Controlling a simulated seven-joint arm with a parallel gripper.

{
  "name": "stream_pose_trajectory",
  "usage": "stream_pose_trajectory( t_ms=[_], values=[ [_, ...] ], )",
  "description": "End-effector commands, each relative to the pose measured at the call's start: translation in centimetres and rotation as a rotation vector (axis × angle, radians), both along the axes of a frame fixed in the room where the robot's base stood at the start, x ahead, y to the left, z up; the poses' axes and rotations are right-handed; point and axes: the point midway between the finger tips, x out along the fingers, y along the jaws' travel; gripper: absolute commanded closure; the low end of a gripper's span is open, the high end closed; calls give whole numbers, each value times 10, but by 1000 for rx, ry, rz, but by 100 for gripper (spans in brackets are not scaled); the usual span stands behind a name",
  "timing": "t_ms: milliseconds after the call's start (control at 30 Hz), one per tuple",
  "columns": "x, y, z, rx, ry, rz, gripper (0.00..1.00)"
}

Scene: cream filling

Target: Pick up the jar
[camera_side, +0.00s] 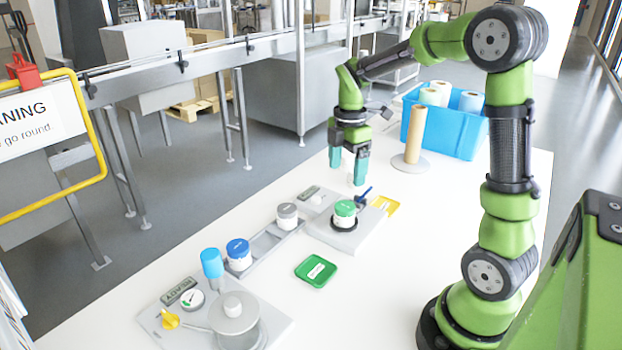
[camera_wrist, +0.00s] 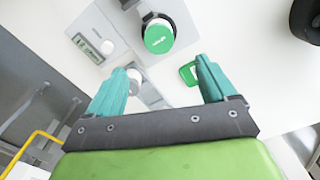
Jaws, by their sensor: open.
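A jar with a green lid (camera_side: 345,212) stands upright in a dark ring on a grey station plate (camera_side: 340,238); its lid also shows at the top of the wrist view (camera_wrist: 158,38). A white jar with a blue lid (camera_side: 239,256) and one with a grey lid (camera_side: 287,217) stand in a grey rack. The grey lid is partly visible between the fingers in the wrist view (camera_wrist: 133,76). My gripper (camera_side: 348,167) is open and empty, above and behind the green-lidded jar. Its teal fingers (camera_wrist: 162,82) are apart and touch no jar.
A green tray (camera_side: 317,271) lies on the white table. A filling station with a grey pot (camera_side: 236,314), gauge and yellow lever stands in front; a light-blue cylinder (camera_side: 212,263) rises beside it. A blue crate of rolls (camera_side: 455,135) and a cardboard tube (camera_side: 415,134) stand at the back.

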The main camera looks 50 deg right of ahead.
Motion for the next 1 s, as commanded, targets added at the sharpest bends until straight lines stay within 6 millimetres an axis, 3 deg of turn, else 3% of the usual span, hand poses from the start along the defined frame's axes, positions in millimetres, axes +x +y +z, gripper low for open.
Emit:
stream_pose_trajectory(
  t_ms=[100, 300, 567, 800, 1000],
  values=[
    [-1, 0, -28, 2, 6, -1, 15],
    [-1, 0, -63, 1, 3, -2, 15],
    [0, -1, -82, 0, 1, -2, 15],
    [-1, -3, -118, 1, 2, -3, 15],
    [0, -3, -127, 1, -1, -4, 15]
  ],
)
